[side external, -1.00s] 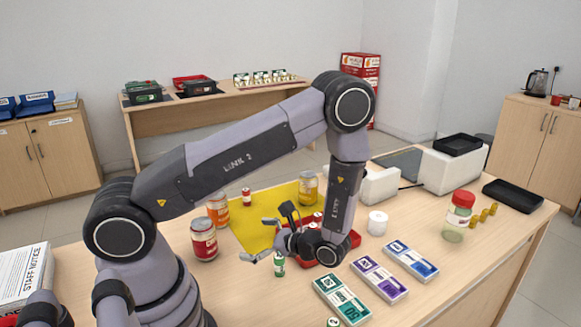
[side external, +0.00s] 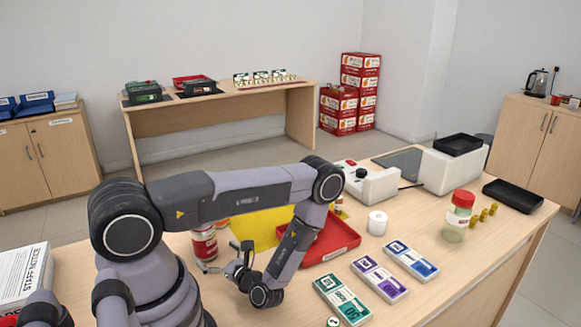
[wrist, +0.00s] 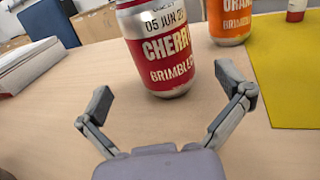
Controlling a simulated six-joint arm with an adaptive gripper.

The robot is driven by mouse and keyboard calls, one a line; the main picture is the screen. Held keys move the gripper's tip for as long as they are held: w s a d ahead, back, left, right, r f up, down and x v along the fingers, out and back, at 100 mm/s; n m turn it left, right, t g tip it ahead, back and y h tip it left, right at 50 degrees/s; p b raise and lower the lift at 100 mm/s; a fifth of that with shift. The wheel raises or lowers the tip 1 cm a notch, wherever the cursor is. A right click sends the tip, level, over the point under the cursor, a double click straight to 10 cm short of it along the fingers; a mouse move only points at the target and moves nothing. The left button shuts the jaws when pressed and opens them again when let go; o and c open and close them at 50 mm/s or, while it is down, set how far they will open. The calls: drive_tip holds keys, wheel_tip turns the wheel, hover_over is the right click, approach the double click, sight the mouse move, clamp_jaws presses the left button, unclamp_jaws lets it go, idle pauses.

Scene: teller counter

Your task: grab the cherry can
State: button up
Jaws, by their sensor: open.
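The cherry can (wrist: 160,50) is red and silver and stands upright on the counter, its label reading "CHERRY" in the wrist view. In the side view the can (side external: 204,243) stands left of my gripper. My gripper (wrist: 173,98) is open and empty, with its two fingers spread either side of the can's lower part in the picture. The fingertips are in front of the can with a gap of bare counter between. In the side view my gripper (side external: 219,257) is low over the counter, pointing left toward the can.
An orange can (wrist: 231,22) stands just right of and behind the cherry can. A yellow mat (wrist: 286,70) lies to the right. A red tray (side external: 335,243) is behind my arm. Banknote bundles (side external: 380,279) lie at the right.

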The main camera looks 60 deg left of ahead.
sight(205, 241)
drive_tip(key=shift+x, duration=2.75)
drive_tip(key=shift+w+r, duration=0.15)
drive_tip(key=shift+r, duration=0.05)
drive_tip(key=c, duration=1.3)
